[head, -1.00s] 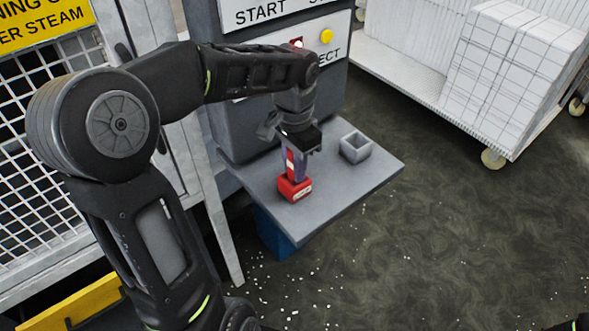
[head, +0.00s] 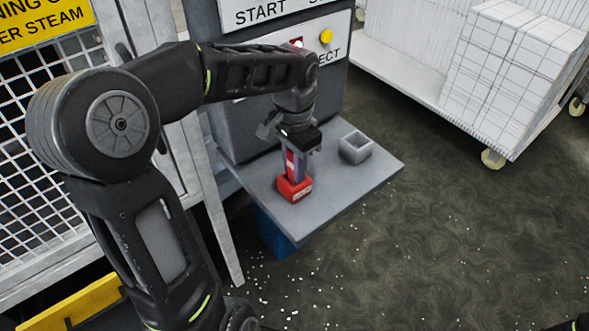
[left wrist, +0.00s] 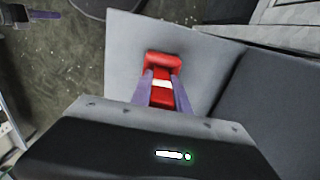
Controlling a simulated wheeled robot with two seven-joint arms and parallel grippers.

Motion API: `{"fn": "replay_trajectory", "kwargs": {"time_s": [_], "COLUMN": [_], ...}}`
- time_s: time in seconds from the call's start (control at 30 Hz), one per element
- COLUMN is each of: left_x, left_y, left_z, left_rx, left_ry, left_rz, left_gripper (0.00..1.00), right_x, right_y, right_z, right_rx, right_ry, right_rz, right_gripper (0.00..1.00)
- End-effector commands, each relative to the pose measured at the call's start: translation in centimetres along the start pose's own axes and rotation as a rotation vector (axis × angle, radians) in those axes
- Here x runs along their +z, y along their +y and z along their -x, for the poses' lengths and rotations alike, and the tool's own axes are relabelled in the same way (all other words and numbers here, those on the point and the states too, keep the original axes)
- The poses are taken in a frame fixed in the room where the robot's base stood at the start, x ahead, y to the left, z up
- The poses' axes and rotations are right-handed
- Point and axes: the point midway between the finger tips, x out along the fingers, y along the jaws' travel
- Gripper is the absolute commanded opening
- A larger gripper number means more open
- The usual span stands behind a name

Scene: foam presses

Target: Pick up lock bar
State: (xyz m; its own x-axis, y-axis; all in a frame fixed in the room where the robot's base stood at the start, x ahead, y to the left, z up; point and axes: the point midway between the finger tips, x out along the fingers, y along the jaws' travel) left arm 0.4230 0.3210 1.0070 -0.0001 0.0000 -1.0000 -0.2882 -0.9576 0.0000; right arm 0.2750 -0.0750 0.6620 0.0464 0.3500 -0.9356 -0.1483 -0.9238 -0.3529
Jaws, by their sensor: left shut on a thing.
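The lock bar (head: 291,162) is red with a white band and stands upright in a red holder (head: 295,189) on the grey shelf. My left gripper (head: 297,166) comes down from above, its purple fingers on either side of the bar. In the left wrist view the lock bar (left wrist: 161,98) is between the two fingertips (left wrist: 161,84), and the red holder (left wrist: 163,60) is just beyond them. My left gripper is shut on the bar. The bar's upper end is hidden by the gripper.
The grey shelf (head: 345,195) juts from a control cabinet with a red button (head: 297,43) and a yellow button (head: 327,37). An empty grey square holder (head: 355,148) sits right of the bar. A cart with white blocks (head: 510,65) stands at the upper right. Open floor lies right of the shelf.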

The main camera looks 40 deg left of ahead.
Motion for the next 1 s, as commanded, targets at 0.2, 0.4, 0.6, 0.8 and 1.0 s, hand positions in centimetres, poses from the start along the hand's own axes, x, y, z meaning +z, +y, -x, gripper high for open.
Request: {"fn": "replay_trajectory", "kwargs": {"time_s": [0.2,0.4,0.6,0.8,1.0], "left_x": [0.0,-0.1,-0.1,-0.1,0.0], "left_y": [0.0,-0.1,-0.1,0.0,0.0], "left_z": [0.1,1.1,4.3,8.4,10.2], "left_rx": [-0.001,-0.003,-0.003,-0.002,-0.001], "left_ry": [0.001,0.003,0.006,0.004,0.001], "left_rz": [0.0,0.0,0.0,-0.001,0.0], "left_gripper": [0.0,0.0,0.0,0.0,0.0], "right_x": [0.0,0.0,-0.1,-0.1,0.1], "right_y": [0.0,0.0,0.1,0.0,-0.3], "right_z": [0.0,-0.1,-0.5,-0.1,1.0], "right_rx": [0.0,0.0,-0.001,-0.002,0.003], "right_ry": [0.0,0.0,0.001,0.002,-0.003], "right_rz": [0.0,0.0,0.001,0.001,-0.002], "right_gripper": [0.0,0.0,0.0,0.0,0.0]}}
